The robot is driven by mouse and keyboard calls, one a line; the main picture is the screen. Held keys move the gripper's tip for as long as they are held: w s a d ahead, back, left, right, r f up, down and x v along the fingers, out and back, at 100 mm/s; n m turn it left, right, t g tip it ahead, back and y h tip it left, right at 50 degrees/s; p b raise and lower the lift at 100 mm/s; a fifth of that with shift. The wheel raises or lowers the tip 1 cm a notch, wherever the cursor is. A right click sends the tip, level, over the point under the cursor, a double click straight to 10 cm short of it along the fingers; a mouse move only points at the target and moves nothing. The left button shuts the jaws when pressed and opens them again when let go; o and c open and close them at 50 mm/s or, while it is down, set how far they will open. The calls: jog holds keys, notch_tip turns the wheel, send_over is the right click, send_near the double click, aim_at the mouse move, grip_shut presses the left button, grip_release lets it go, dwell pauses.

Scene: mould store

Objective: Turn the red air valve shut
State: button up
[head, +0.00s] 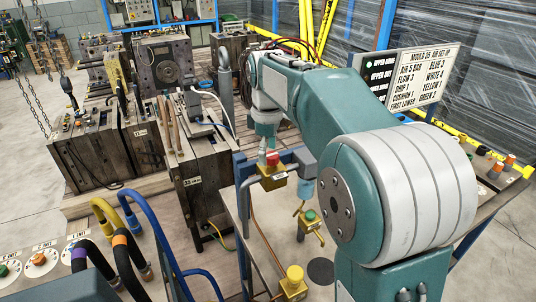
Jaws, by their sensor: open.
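The red air valve (272,159) is a small red cap on a brass-coloured block (272,178), on the piping at the centre of the head view. A small label sits on the block's front. My arm reaches over from the right, and its end points down with my gripper (264,148) just above and left of the red cap. My gripper is open, but its fingers are small and partly merge with the valve behind. I cannot tell whether they touch the cap. The valve's exact turn angle is too small to tell.
A green-topped valve (310,215) and a yellow-topped valve (294,274) stand nearby on brass fittings. A grey block (301,161) is right of the red valve. A sign board (423,74) stands behind my arm. Mould blocks (85,150) and blue hoses (160,245) fill the left.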

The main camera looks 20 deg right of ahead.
jog(key=shift+f, duration=0.4)
jog(key=shift+d+f, duration=0.15)
jog(key=shift+d, duration=0.6)
jog(key=c, duration=0.7)
jog(key=shift+a, duration=0.15)
jog(key=c, duration=0.5)
jog(key=shift+o, duration=0.2)
jog(key=shift+a, duration=0.2)
jog(key=shift+d, duration=0.1)
